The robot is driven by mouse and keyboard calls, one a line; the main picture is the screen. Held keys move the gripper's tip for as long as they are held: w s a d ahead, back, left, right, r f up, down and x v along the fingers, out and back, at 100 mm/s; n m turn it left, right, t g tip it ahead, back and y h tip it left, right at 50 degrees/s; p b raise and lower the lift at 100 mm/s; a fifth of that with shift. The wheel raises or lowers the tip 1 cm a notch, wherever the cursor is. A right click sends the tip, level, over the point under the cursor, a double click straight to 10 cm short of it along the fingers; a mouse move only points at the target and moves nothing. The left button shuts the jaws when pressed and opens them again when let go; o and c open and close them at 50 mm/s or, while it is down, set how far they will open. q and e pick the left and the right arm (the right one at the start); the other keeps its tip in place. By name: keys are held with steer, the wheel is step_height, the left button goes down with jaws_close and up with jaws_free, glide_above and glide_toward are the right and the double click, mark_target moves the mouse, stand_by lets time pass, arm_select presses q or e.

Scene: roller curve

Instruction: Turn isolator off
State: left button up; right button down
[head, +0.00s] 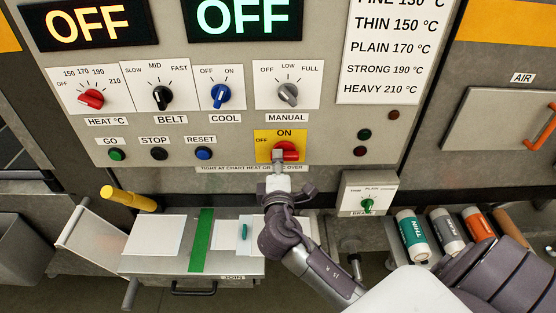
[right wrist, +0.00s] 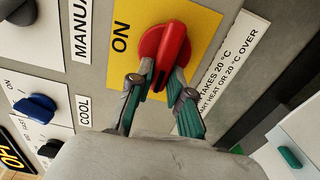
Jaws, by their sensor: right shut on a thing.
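The isolator is a red rotary knob (head: 291,148) on a yellow plate (head: 265,135) marked ON at the top and OFF at the left. My right gripper (head: 279,158) is at the knob, covering part of it in the head view. In the right wrist view the knob's red handle (right wrist: 174,42) runs down between the two fingers of my right gripper (right wrist: 161,80), which is shut on it. The gripper hides the handle's end in the head view, so I cannot tell surely which mark it points to. My left gripper is not in view.
Other knobs sit above, including the grey MANUAL knob (head: 288,94) and blue COOL knob (head: 221,95). GO, STOP and RESET (head: 204,153) buttons are to the left. A small box with a green knob (head: 367,205) stands out at the lower right. A work table (head: 228,268) lies below.

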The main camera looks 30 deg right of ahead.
steer(key=c, duration=1.1)
jaws_free()
steer(key=v, duration=1.2)
